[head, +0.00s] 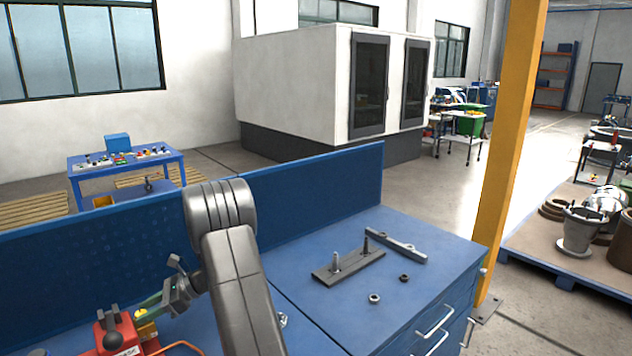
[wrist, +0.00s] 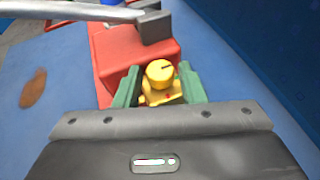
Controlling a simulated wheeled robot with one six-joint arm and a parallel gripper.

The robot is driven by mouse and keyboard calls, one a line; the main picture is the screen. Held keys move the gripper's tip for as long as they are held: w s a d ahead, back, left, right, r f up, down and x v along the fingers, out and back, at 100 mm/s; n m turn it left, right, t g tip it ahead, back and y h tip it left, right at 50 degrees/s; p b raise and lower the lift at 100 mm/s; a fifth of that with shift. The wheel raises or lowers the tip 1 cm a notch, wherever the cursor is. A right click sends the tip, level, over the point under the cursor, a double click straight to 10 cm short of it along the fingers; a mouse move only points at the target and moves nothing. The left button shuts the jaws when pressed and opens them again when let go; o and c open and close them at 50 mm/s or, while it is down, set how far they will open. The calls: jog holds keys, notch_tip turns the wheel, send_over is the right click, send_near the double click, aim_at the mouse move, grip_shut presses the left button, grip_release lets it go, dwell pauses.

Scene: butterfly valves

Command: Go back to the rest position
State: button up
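My gripper (head: 152,303) is at the lower left of the head view, low over the blue workbench and beside a red block (head: 122,340). In the wrist view its two green fingers (wrist: 160,86) stand apart, one on each side of a yellow knob (wrist: 160,73) with a dark slot. A small gap shows between the knob and each finger. The knob sits on a yellow base at the end of the red block (wrist: 138,58). In the head view the yellow part (head: 141,314) is small and partly hidden by the gripper.
A grey bar (wrist: 65,10) and dark block cross above the red block. A blue back panel (head: 320,185) runs behind the bench. On the right bench top lie a dark plate with pins (head: 348,266), a grey bar (head: 396,246) and two nuts. A yellow post (head: 510,140) stands right.

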jog(key=shift+s+d+m+t, duration=0.1)
jog(key=shift+s+m+t, duration=0.05)
jog(key=shift+m+t, duration=0.25)
jog(key=b+v, duration=0.2)
jog(key=v, duration=0.8)
jog(key=shift+d, duration=0.15)
jog(key=shift+d+f, duration=0.1)
